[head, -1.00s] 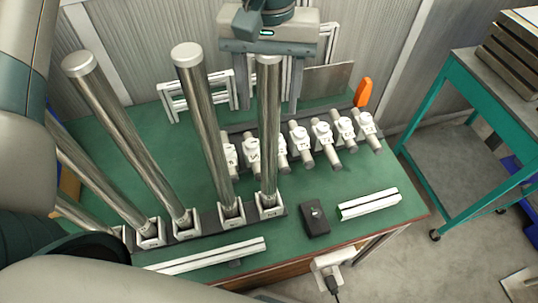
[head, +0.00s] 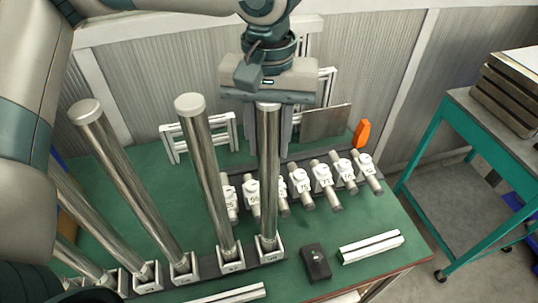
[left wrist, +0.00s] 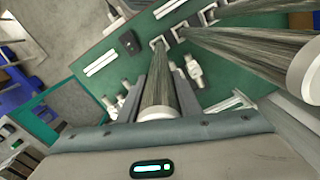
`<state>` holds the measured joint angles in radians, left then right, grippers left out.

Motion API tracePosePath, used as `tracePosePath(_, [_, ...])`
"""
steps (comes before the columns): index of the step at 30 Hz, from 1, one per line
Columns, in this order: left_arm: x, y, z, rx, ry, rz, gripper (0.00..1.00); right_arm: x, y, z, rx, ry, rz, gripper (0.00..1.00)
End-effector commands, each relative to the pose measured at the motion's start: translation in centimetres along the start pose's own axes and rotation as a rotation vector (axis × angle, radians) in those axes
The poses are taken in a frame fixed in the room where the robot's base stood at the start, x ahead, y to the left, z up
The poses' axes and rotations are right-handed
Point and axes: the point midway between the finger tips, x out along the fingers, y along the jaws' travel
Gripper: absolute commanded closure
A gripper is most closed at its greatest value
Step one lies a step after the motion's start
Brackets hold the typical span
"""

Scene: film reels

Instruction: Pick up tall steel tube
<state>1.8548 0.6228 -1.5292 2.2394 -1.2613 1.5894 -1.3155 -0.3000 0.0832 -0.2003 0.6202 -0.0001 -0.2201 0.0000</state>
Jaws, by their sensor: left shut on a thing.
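Several tall steel tubes stand in a row of holders on the green table. The rightmost tall steel tube (head: 268,180) stands upright in its holder (head: 268,250). My left gripper (head: 268,132) is at the upper end of this tube, shut on it with one finger on each side. In the left wrist view the same tube (left wrist: 160,92) runs between the two fingers of the gripper (left wrist: 158,85), with its pale cap near the palm. Another tall tube (head: 210,180) stands just to its left. My right gripper is not in view.
Short numbered fittings (head: 300,188) lie in a row behind and right of the held tube. A black box (head: 316,262) and a white rail (head: 371,247) lie on the table at the front right. A white frame (head: 199,137) and an orange object (head: 362,134) stand at the back.

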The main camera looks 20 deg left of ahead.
Motion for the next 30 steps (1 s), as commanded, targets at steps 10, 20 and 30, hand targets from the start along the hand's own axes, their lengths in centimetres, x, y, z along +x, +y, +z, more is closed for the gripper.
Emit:
tracePosePath(10, [-4.7,0.1,0.0,0.0,0.002,0.002,1.0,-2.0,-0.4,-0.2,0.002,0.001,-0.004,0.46])
tracePosePath(20, [-9.1,0.1,0.0,0.0,0.0,0.002,1.0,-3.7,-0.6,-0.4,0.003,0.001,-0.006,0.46])
tracePosePath(30, [-9.8,0.0,0.0,0.0,0.001,0.001,1.0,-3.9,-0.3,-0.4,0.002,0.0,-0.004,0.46])
